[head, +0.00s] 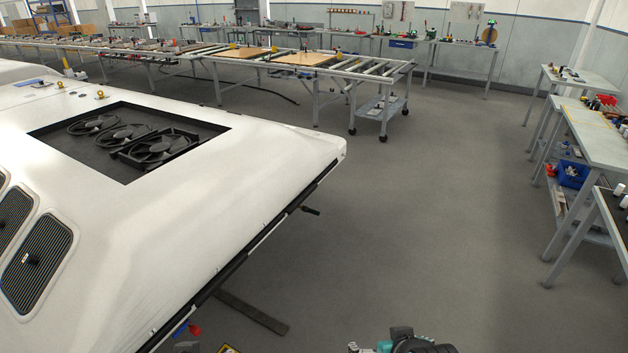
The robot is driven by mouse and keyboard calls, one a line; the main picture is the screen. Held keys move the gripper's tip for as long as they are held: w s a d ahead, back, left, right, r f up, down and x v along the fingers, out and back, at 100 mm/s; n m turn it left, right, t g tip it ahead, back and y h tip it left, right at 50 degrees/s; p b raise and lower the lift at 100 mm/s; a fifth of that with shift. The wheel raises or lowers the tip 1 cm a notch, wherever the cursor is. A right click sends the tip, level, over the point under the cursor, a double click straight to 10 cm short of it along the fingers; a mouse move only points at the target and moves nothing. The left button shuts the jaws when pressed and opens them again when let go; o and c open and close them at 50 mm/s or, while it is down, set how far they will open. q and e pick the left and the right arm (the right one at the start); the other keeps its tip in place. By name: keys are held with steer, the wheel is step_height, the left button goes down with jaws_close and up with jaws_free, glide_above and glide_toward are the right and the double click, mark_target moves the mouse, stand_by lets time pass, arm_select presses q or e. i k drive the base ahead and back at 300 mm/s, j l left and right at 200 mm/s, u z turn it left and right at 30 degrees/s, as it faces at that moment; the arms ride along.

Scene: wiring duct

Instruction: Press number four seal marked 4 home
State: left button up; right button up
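I cannot make out a seal marked 4 or a wiring duct in the head view. Neither of my grippers can be made out. A large white vehicle-like body (190,215) fills the left side. Its top has a dark rectangular recess with several black fans (122,135). A dark strip (262,238) runs along its lower right edge, with a short black handle-like piece (311,211) sticking out.
A long roller table (345,66) stands behind. Workbenches (597,135) line the right side. A dark bar (250,312) lies low beside the body. A teal and black object (408,343) is cut off at the bottom edge. The grey floor (440,200) between is clear.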

mark_target(303, 198)
steer(key=i, duration=0.4)
steer(key=i+j+z, duration=0.15)
steer(key=i, duration=0.25)
steer(key=i+l+z, duration=0.3)
steer(key=i, duration=0.35)
